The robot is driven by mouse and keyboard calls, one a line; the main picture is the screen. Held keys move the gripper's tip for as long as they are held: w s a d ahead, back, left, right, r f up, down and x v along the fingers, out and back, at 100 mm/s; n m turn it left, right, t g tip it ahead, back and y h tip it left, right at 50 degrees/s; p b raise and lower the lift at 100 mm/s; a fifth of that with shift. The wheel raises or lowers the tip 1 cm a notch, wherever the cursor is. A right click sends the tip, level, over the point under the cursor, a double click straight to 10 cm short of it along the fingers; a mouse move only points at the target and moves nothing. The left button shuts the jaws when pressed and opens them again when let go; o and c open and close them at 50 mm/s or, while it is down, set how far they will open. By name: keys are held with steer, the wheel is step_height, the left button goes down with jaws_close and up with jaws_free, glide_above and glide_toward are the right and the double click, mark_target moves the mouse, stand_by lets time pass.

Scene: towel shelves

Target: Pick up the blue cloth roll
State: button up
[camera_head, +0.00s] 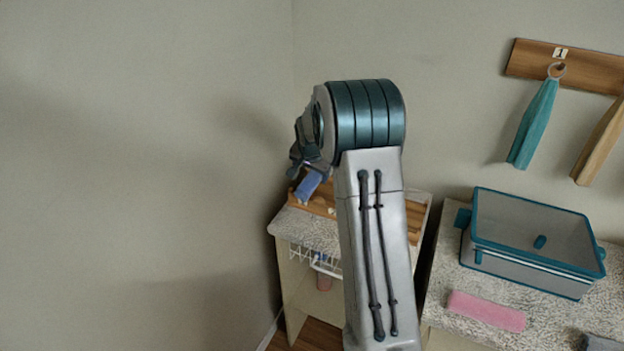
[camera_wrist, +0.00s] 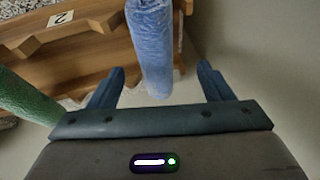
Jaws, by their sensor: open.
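The blue cloth roll (camera_head: 308,186) shows in the head view at the left end of a wooden rack, just below my gripper. In the wrist view the blue cloth roll (camera_wrist: 152,48) hangs down from the top edge, with its lower end between my gripper's two fingers. My gripper (camera_wrist: 160,84) is open, with one blue finger on each side of the roll and a gap to both. In the head view my gripper (camera_head: 303,165) is small and partly hidden by my arm.
A wooden rack (camera_wrist: 75,50) labelled 2 stands left of the roll, with a green roll (camera_wrist: 25,95) near the left finger. A grey wall is close on the right. A clear bin (camera_head: 530,270) and pink cloth (camera_head: 486,310) lie on the right counter.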

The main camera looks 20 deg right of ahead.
mark_target(311, 177)
steer(key=shift+p+x, duration=0.75)
steer(key=shift+x, duration=1.7)
steer(key=shift+s, duration=0.15)
steer(key=c, duration=1.1)
